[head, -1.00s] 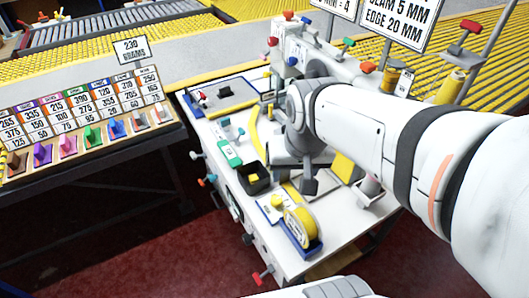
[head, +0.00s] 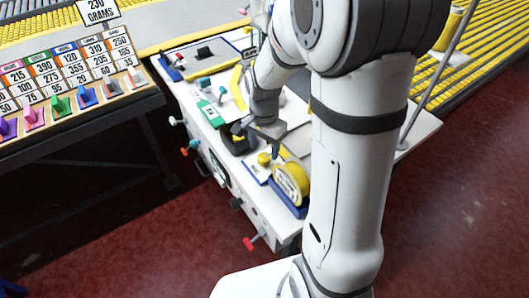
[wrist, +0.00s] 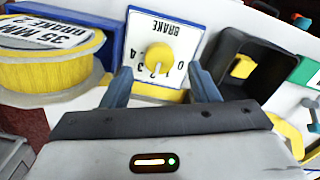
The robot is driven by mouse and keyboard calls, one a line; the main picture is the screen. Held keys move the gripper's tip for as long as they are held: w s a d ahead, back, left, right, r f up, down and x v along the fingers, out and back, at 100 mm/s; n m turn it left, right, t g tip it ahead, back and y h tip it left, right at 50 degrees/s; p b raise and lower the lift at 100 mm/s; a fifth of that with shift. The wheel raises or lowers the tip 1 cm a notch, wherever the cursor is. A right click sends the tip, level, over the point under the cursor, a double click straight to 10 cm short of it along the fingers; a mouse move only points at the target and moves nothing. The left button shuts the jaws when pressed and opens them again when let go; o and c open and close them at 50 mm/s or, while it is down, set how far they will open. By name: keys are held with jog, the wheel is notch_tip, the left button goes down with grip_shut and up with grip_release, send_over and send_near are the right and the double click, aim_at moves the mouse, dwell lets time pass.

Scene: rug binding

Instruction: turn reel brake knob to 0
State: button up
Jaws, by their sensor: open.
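The yellow reel brake knob (wrist: 156,59) sits on a white BRAKE plate (wrist: 178,22) with a blue edge. In the wrist view the plate is upside down, with 0 to the right of the knob and 2, 3 and 4 below and left. I cannot tell for sure which number the knob points at. In the head view the knob (head: 264,159) is beside the yellow reel (head: 292,183). My gripper (wrist: 160,74) is open and empty, its fingers on either side of the knob in the wrist view, seemingly apart from it. It also shows in the head view (head: 257,141).
The reel (wrist: 45,65), labelled 35 MM and BRAKE 2, stands close on one side. A black bin (wrist: 250,85) with a yellow piece inside is on the other. A red-handled lever (head: 256,243) sticks out of the bench front. A price-like number board (head: 75,75) stands at the left.

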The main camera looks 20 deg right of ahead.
aim_at(264, 156)
jog(key=shift+f, duration=1.8)
jog(key=c, duration=1)
